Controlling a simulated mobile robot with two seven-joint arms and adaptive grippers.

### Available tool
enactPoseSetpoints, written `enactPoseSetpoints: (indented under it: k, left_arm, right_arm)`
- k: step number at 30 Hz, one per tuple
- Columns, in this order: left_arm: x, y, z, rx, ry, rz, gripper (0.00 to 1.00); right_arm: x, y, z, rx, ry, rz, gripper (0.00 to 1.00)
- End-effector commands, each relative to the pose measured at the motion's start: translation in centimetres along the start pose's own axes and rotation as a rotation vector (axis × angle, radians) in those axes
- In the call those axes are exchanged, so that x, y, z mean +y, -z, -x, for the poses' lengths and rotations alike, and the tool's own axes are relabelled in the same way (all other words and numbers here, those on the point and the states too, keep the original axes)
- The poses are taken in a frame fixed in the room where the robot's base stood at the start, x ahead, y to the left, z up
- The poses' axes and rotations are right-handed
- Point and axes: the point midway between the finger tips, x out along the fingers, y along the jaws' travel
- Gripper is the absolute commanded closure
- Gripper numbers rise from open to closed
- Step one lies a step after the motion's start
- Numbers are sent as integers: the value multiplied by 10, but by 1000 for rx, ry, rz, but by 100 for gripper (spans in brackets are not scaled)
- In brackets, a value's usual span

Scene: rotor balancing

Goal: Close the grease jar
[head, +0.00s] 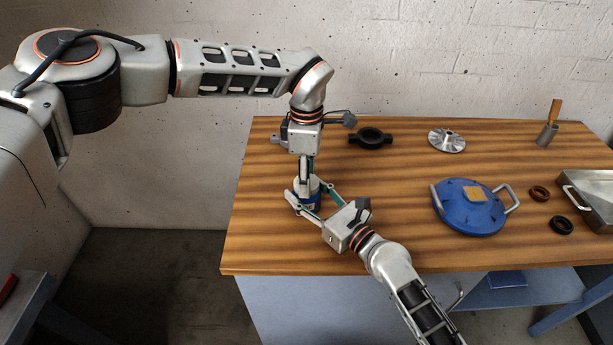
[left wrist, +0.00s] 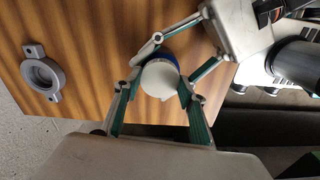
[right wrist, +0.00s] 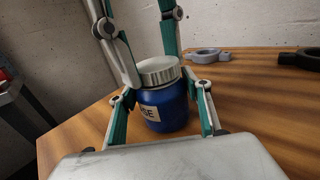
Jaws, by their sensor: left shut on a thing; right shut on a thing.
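The grease jar (right wrist: 168,112) is blue with a pale label and stands upright near the table's front left. Its white ribbed lid (right wrist: 158,72) sits on top of the jar; I cannot tell how tight it is. My left gripper (head: 307,178) comes down from above and is shut on the lid, which also shows in the left wrist view (left wrist: 160,79). My right gripper (head: 308,203) reaches in low from the right and is shut around the jar's body. In the head view the fingers partly hide the jar.
A grey flanged ring (left wrist: 42,74) and a black one (head: 371,139) lie behind the jar. Further right are a metal impeller (head: 447,141), a blue round cover (head: 468,222), two small rings (head: 562,226), a cup (head: 547,137) and a metal tray (head: 601,207).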

Motion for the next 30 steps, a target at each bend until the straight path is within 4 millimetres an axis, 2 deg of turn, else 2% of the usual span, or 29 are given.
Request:
enactPoseSetpoints:
  k: [2,6,7,9,20,30]
  left_arm:
    - [0,0,0,1,0,-100,85]
    - [0,0,0,1,1,-86,85]
    - [0,0,0,1,1,-86,54]
    - [0,0,0,0,1,-85,43]
    - [0,0,2,0,0,-83,43]
    - [1,0,39,0,-2,-84,43]
  right_arm:
    - [0,0,0,0,0,-1,100]
    - [0,0,0,0,0,-1,100]
    - [0,0,0,0,0,-1,100]
    - [0,0,0,0,0,-1,100]
    - [0,0,0,0,0,-1,100]
    - [0,0,0,0,0,0,100]
